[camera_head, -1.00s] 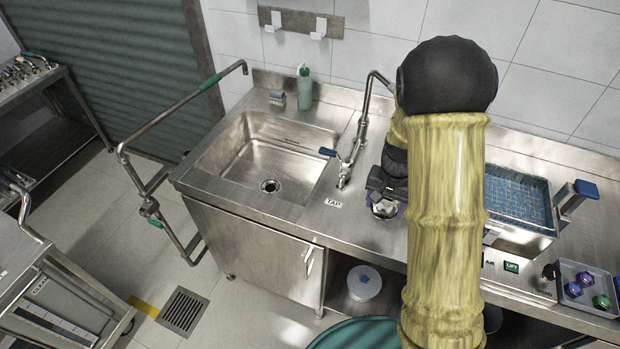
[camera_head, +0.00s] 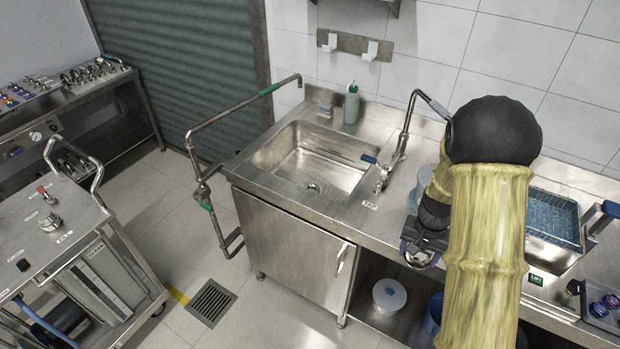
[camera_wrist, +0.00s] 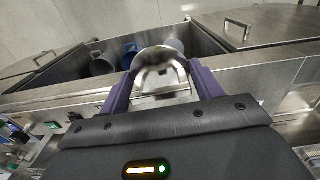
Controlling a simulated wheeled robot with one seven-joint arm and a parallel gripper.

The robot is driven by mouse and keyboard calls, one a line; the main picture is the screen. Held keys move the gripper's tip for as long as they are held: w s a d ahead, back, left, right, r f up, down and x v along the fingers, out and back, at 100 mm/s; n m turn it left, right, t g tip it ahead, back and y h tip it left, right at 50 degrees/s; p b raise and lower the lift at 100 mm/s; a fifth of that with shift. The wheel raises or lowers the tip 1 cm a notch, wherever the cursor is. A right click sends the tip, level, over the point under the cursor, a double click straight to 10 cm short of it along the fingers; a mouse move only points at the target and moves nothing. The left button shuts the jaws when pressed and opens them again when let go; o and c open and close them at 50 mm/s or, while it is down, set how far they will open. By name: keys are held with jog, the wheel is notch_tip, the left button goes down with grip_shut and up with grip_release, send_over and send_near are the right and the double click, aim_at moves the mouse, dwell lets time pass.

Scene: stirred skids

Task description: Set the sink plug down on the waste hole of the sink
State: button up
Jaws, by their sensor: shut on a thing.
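The steel sink (camera_head: 318,150) is set into the counter at the centre of the head view. Its waste hole (camera_head: 313,187) shows near the front of the basin floor, partly cut off from sight by the front rim. My gripper (camera_head: 420,257) is to the right of the sink, by the counter's front edge. In the wrist view its purple fingers (camera_wrist: 158,75) are shut on a round, shiny metal piece, which I take to be the sink plug (camera_wrist: 157,55). The plug's underside is hidden, and it is apart from the sink.
A tap (camera_head: 383,175) with a blue lever stands between the sink and my arm. A green-sleeved pipe rail (camera_head: 204,190) runs along the sink's left side. A soap bottle (camera_head: 352,105) stands behind the basin. A blue basket (camera_head: 552,218) is at right. A trolley (camera_head: 70,230) stands at left.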

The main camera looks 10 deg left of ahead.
notch_tip(320, 180, down, 12)
jog(key=n, duration=0.3)
jog(key=shift+s+a, duration=0.15)
jog(key=shift+s, duration=0.2)
jog(key=shift+a, duration=0.15)
